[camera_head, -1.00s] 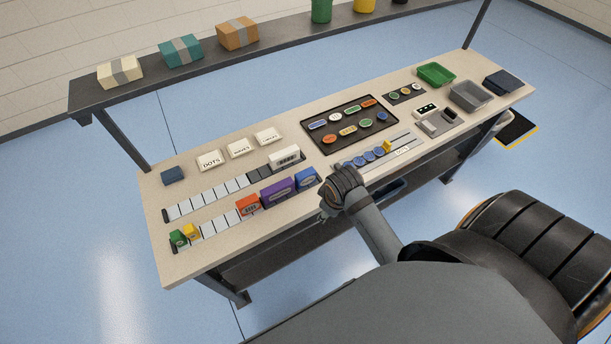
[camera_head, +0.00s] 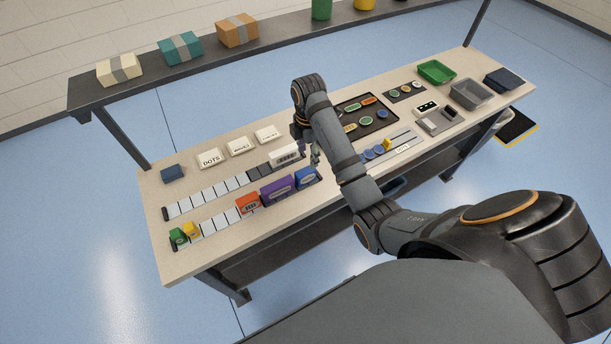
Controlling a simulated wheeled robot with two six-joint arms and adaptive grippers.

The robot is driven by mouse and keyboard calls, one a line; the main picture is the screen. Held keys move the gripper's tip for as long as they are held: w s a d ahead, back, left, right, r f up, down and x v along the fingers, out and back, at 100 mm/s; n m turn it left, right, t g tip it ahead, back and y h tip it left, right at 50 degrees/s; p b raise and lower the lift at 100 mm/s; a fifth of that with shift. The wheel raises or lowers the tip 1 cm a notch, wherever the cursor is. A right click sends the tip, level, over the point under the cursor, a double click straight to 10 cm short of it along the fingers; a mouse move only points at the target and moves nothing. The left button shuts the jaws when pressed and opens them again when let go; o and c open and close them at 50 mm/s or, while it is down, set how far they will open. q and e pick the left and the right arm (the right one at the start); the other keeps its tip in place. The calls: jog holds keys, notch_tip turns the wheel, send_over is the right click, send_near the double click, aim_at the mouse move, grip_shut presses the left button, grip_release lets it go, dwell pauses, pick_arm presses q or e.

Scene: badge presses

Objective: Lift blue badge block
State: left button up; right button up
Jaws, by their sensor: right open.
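The blue badge block (camera_head: 305,179) stands at the right end of the front row on the table, beside the purple block (camera_head: 277,190). My right gripper (camera_head: 310,158) points down just above and behind the blue block. It is open and holds nothing; it appears apart from the block, though the small view makes the exact gap hard to tell. My left gripper is not in view.
An orange-red block (camera_head: 247,204) stands left of the purple one. A white block (camera_head: 285,155) sits on the rear row, close to my gripper. My right arm covers part of the dark badge tray (camera_head: 385,127). Green (camera_head: 436,73) and grey (camera_head: 470,93) bins stand at the right.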

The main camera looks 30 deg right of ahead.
aim_at(305, 171)
notch_tip(305, 171, down, 3)
jog(key=shift+s+r+b, duration=0.1)
jog(key=shift+r+b, duration=0.1)
jog(key=shift+b, duration=0.35)
jog(key=shift+f+p, duration=0.6)
jog(key=shift+f, duration=0.4)
jog(key=shift+a+f+p, duration=0.2)
jog(key=shift+f+p, duration=0.15)
jog(key=shift+f, duration=0.05)
jog(key=f, duration=0.2)
jog(key=f+p, duration=0.1)
jog(key=f, duration=0.1)
jog(key=shift+a, duration=0.25)
jog(key=shift+f, duration=0.25)
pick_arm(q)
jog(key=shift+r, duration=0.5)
pick_arm(e)
grip_shut()
